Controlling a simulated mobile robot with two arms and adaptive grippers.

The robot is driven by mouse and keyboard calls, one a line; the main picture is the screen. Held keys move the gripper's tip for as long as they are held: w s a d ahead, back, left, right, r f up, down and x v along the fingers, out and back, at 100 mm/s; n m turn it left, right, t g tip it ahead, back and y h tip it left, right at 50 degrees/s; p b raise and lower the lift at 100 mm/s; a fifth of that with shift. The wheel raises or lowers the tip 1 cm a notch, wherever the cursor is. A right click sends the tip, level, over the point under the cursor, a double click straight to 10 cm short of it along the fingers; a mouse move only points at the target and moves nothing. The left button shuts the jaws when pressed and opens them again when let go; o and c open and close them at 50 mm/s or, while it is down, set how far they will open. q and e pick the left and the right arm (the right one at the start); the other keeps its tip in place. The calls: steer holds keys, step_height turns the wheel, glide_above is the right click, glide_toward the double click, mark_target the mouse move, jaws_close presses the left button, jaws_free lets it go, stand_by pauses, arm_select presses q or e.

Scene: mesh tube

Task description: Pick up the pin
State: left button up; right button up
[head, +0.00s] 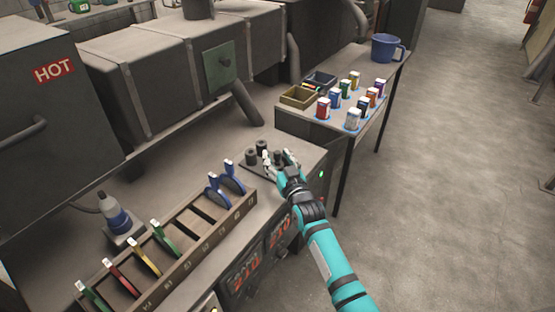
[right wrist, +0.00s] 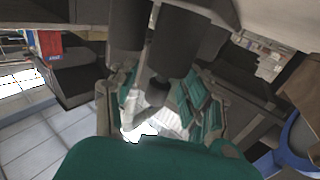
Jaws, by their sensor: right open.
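Short dark upright cylinders (head: 262,147) stand close together on a dark plate at the far right end of the bench, in the head view. I cannot tell for sure which one is the pin. My right gripper (head: 277,157) is at this group, its light fingertips spread around or beside one cylinder. In the right wrist view the open fingers (right wrist: 162,105) have green pads, and a large dark cylinder (right wrist: 178,42) shows close by at the top. I cannot tell whether the fingers touch it. My left gripper is not in view.
A wooden rack (head: 190,250) with coloured-handled tools and two blue pliers (head: 226,180) lies left of my right arm. A side table (head: 400,75) behind holds small coloured containers, open boxes and a blue mug (head: 384,48). A grey box marked HOT (head: 60,110) stands at left.

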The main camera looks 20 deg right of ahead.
steer(key=c, duration=0.9)
steer(key=shift+f, duration=0.1)
jaws_close()
